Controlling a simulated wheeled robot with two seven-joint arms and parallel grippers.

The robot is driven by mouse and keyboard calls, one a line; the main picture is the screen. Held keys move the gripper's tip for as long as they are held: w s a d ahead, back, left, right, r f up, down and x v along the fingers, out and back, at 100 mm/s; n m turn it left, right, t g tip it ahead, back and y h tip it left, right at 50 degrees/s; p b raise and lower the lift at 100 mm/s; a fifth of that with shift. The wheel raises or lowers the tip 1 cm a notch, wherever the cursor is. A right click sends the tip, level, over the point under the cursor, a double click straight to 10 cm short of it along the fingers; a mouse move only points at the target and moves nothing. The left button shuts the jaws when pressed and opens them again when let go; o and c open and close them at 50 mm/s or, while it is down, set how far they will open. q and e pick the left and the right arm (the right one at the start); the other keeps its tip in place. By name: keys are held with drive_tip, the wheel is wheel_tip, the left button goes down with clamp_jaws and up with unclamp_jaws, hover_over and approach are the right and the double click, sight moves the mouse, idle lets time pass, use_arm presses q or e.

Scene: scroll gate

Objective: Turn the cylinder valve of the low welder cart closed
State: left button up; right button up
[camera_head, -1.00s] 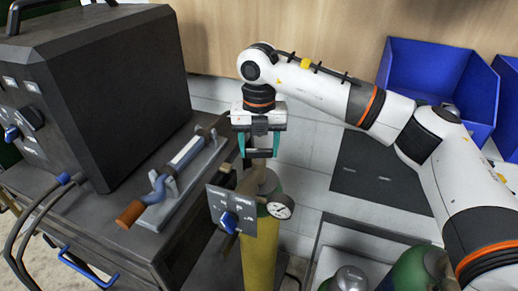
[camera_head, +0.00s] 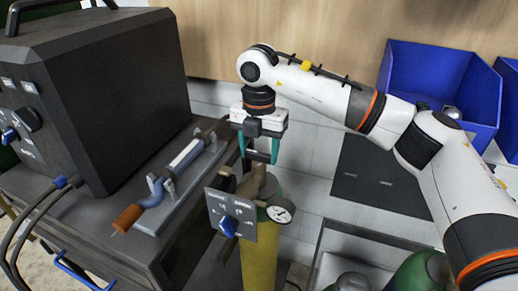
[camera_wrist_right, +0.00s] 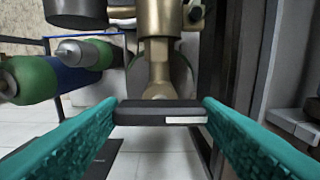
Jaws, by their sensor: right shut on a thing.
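The low welder cart's gas cylinder (camera_head: 259,262) is yellow with a green shoulder and stands upright beside the dark cart (camera_head: 185,240). Its brass valve (camera_head: 252,186) carries a dark bar-shaped handle on top. My right gripper (camera_head: 259,156) comes down from above, its teal fingers on either side of this handle. In the right wrist view, the black handle (camera_wrist_right: 150,113) with a white stripe spans between the two teal fingers, touching both, with the brass stem beyond it. My left gripper is not in view.
A pressure gauge (camera_head: 280,211) and a tilted control panel (camera_head: 231,215) sit just below the gripper. A welding torch (camera_head: 170,175) lies on the cart beside a dark machine (camera_head: 100,95). Blue bins (camera_head: 440,85) stand at the back right; more cylinders (camera_head: 420,272) stand at lower right.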

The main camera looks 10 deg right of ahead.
sight(259, 153)
drive_tip(key=o, duration=1)
drive_tip(key=shift+r, duration=0.1)
wheel_tip(259, 153, up, 12)
